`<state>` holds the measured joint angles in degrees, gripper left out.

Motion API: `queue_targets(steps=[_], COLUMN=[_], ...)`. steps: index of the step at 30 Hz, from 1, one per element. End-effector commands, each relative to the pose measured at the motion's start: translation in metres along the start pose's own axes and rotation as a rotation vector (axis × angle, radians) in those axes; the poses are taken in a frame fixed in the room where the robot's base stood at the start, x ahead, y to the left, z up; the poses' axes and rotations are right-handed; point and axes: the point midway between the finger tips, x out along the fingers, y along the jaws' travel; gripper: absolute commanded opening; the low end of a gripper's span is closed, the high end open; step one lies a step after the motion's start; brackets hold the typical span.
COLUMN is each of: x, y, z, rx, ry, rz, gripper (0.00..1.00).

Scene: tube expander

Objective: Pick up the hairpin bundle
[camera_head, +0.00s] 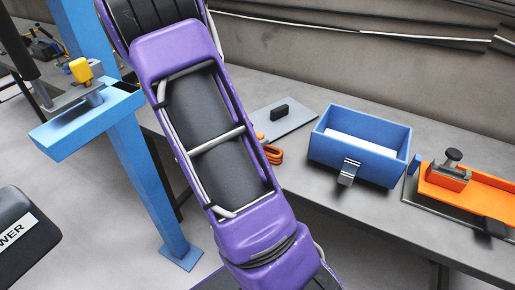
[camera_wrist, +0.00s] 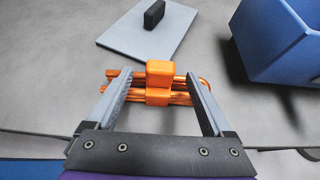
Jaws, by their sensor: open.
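The hairpin bundle (camera_wrist: 158,94) is a set of thin copper-orange rods with an orange block at its middle. It lies on the grey bench, and in the head view its end shows just right of my arm (camera_head: 272,153), which hides the rest. My gripper (camera_wrist: 160,80) is open in the wrist view, with one finger on each side of the orange block. The rods run crosswise and stick out beyond both fingers. I see a gap between each finger and the block. I cannot tell how far the fingertips are above the bench. My gripper is hidden in the head view.
A grey plate (camera_head: 285,123) with a black handle lies just behind the bundle. An open blue bin (camera_head: 386,166) stands to the right, near the right finger's side. An orange fixture (camera_head: 450,183) is farther right. A blue post and shelf (camera_head: 67,134) stand left.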

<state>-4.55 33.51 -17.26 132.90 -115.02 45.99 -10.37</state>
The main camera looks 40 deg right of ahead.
Motion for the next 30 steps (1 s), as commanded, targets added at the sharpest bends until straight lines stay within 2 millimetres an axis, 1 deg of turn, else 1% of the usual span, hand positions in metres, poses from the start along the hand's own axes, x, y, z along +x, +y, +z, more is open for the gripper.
queue_targets(steps=[1, 3, 7, 10, 16, 20, 21, 23, 24, 26, 27, 29, 30], x=[0.009, 0.021, 0.036, 0.041, 0.041, 0.041, 0.041, 0.041, 0.041, 0.041, 0.041, 0.041, 0.041], y=[-0.002, -0.002, -0.001, -0.001, -0.001, -0.001, -0.001, -0.001, -0.001, -0.001, -0.001, -0.001, -0.001], z=[0.0, 0.0, 0.0, 0.0, 0.001, 0.0, 0.0, 0.0, 0.0, 0.0, 0.0, 0.0, 0.0], rx=[-0.002, -0.002, -0.001, -0.001, -0.001, -0.001, -0.001, -0.001, -0.001, -0.001, -0.001, -0.001, -0.001], ry=[0.0, 0.0, 0.0, 0.0, 0.0, 0.0, 0.0, 0.0, 0.0, 0.0, 0.0, 0.0, 0.0], rz=[-0.005, -0.004, -0.003, -0.001, 0.0, 0.0, 0.0, 0.0, 0.0, 0.0, 0.0, 0.0, 0.0], gripper=[0.85, 0.85, 0.85, 0.85, 0.85, 0.62, 0.54, 0.44, 0.36, 0.26, 0.18, 0.08, 0.0])
